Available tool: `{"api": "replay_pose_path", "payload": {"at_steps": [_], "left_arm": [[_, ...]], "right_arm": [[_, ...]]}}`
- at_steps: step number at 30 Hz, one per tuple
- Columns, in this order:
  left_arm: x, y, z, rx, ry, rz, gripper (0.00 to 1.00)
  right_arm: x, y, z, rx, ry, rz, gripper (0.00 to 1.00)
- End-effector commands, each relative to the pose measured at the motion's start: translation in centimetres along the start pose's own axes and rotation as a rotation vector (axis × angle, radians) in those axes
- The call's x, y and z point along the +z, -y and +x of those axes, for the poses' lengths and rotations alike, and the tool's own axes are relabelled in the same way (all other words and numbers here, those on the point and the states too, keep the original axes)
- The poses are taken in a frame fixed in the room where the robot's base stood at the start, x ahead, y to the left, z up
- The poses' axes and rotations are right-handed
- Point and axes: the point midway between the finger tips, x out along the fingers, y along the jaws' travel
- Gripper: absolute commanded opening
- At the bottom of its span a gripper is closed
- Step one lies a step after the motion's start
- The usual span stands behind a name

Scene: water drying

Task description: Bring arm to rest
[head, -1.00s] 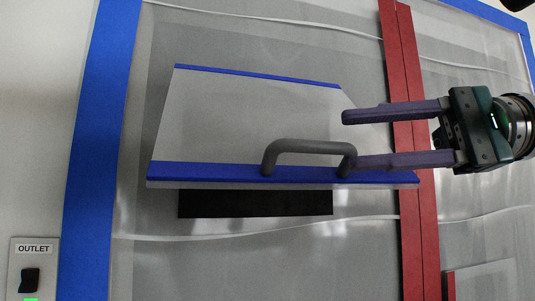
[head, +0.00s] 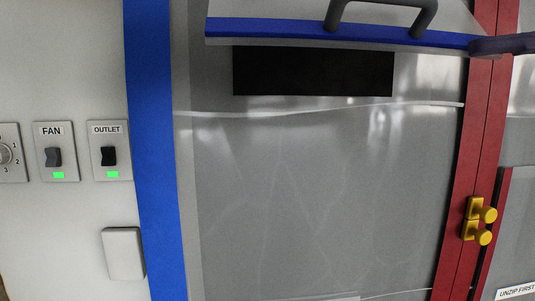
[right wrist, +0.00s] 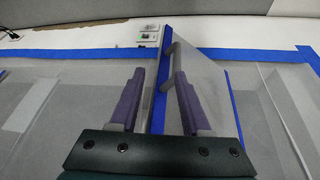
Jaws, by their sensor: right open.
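A grey panel with a blue edge (head: 280,28) and a dark grey bar handle (head: 380,2) is cut off by the top of the head view. One purple finger of my right gripper (head: 505,43) enters from the right, near the right end of that edge and clear of the handle. In the right wrist view my right gripper (right wrist: 159,74) has its two fingers apart, with nothing held between them. The panel (right wrist: 203,72) stretches away beyond the fingers. My left gripper is in neither view.
FAN (head: 54,158) and OUTLET (head: 108,157) switches, both with green lights, sit on the left wall beside a blue strip (head: 155,150). A black rectangle (head: 312,71) lies below the panel. Red strips (head: 465,160) with yellow knobs (head: 482,214) run down the right.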

Motion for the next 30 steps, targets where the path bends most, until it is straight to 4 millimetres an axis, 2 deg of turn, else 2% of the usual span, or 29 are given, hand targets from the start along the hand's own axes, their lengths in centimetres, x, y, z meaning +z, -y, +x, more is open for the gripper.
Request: {"api": "replay_pose_path", "payload": {"at_steps": [2, 5, 6, 7, 9, 12, 13, 16, 21, 25, 30], "left_arm": [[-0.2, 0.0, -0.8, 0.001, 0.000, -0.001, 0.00], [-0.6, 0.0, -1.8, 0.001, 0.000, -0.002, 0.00], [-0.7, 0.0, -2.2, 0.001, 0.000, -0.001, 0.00], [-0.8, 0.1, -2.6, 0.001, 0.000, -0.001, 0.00], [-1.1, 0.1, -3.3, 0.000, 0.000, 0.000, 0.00], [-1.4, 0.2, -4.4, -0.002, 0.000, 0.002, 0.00], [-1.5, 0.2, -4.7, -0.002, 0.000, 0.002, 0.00], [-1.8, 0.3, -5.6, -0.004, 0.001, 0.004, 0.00], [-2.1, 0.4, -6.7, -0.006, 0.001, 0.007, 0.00], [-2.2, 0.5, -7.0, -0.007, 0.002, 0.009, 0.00], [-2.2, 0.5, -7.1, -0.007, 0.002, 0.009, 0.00]], "right_arm": [[-0.1, -3.6, 2.0, 0.099, -0.007, -0.029, 0.47], [0.4, -10.7, 4.8, 0.289, -0.015, -0.116, 0.47], [1.1, -13.8, 5.8, 0.373, -0.012, -0.165, 0.47], [1.7, -16.1, 6.4, 0.437, -0.009, -0.206, 0.47], [3.3, -20.8, 7.2, 0.576, 0.003, -0.307, 0.47], [6.1, -25.9, 7.5, 0.755, 0.021, -0.449, 0.47], [6.9, -27.1, 7.3, 0.805, 0.024, -0.491, 0.47], [9.7, -29.8, 6.2, 0.967, 0.032, -0.611, 0.47], [13.0, -31.1, 3.1, 1.199, 0.030, -0.729, 0.47], [14.3, -31.1, 1.1, 1.310, 0.031, -0.758, 0.47], [14.7, -31.2, 0.2, 1.356, 0.030, -0.769, 0.47]]}}
